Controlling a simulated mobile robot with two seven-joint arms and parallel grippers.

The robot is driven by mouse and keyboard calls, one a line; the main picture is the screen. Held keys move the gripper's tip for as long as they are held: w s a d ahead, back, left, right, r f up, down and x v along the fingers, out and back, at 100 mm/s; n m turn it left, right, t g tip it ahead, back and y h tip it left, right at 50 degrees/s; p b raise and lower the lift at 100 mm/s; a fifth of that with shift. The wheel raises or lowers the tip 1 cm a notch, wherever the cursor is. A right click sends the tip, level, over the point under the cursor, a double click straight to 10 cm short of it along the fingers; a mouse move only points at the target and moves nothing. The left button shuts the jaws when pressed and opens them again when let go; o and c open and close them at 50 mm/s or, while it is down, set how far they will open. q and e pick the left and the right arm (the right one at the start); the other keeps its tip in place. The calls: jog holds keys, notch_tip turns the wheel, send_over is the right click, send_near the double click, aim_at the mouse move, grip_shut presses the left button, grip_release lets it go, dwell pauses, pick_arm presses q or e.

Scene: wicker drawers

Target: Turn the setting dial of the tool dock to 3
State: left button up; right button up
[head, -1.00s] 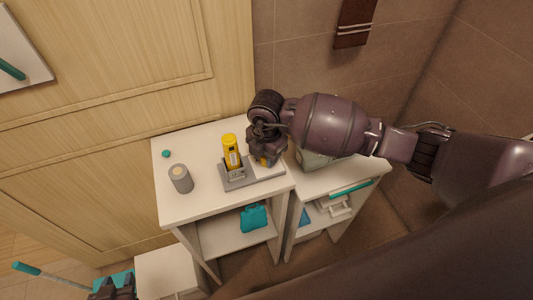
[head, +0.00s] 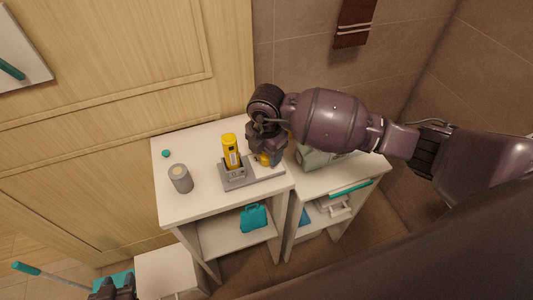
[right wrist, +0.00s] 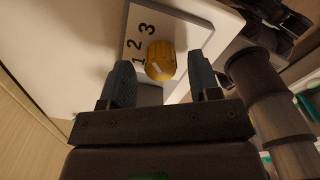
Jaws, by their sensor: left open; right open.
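The tool dock (head: 237,178) is a grey base on the white cabinet top, with a yellow tool standing upright in it. Its setting dial (right wrist: 161,61) is a yellow-orange knob beside the printed numbers 1, 2 and 3. A white mark shows on the knob, on the side nearer the 1; its exact setting is hard to read. My right gripper (right wrist: 160,66) is open, with its fingers on either side of the knob and gaps showing. In the head view the right gripper (head: 267,157) partly hides the dial. My left gripper (head: 114,290) is low at the bottom edge, away from the dock.
A grey cylinder (head: 180,178) and a small teal item (head: 166,153) are on the cabinet top (head: 205,203), left of the dock. A pale greenish object (head: 318,158) stands on the adjoining cabinet, behind my right arm. A teal item (head: 253,218) sits on the shelf below.

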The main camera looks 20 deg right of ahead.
aim_at(266, 155)
notch_tip(266, 155, up, 10)
jog(key=shift+f+b, duration=0.2)
jog(key=shift+b, duration=0.15)
dwell(0.4)
